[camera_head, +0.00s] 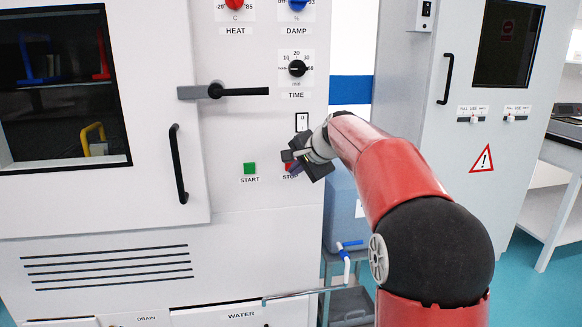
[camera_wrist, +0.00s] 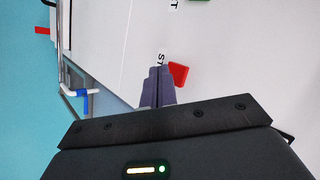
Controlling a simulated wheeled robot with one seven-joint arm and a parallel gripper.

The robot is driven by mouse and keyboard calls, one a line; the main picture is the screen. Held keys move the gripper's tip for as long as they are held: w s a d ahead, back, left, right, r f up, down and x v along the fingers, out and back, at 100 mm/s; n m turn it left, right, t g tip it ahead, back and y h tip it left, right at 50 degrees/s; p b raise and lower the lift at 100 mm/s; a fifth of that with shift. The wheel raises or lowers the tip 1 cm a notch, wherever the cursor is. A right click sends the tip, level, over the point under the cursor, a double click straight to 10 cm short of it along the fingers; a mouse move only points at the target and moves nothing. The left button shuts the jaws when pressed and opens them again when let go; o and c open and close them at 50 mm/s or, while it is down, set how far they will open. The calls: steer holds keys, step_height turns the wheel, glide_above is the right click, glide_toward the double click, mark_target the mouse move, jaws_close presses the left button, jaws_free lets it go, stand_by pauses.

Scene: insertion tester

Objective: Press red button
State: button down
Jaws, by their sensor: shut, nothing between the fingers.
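In the head view, the red STOP button (camera_head: 291,167) is mostly hidden behind my gripper (camera_head: 290,163), with a little red showing. My gripper (camera_wrist: 158,72) is shut and empty, its two fingers together. The fingertips are close to the button and the panel; I cannot tell if they touch. The green START button (camera_head: 250,168) is to the left of the red one on the white machine front.
The white cabinet has a glass door with a black handle (camera_head: 178,163) and a black lever (camera_head: 238,91). Above are the TIME knob (camera_head: 297,68), the red HEAT knob (camera_head: 235,4) and the blue DAMP knob (camera_head: 297,5). A blue container (camera_head: 342,208) stands right of the machine.

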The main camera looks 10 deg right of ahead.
steer(key=shift+w, duration=0.15)
steer(key=shift+w+p, duration=0.25)
steer(key=shift+p, duration=0.05)
steer(key=shift+w, duration=0.45)
stand_by(0.4)
stand_by(0.4)
steer(key=shift+s+b, duration=0.5)
steer(key=shift+s, duration=0.35)
steer(key=shift+s+b, duration=1.45)
steer(key=shift+s, duration=1.1)
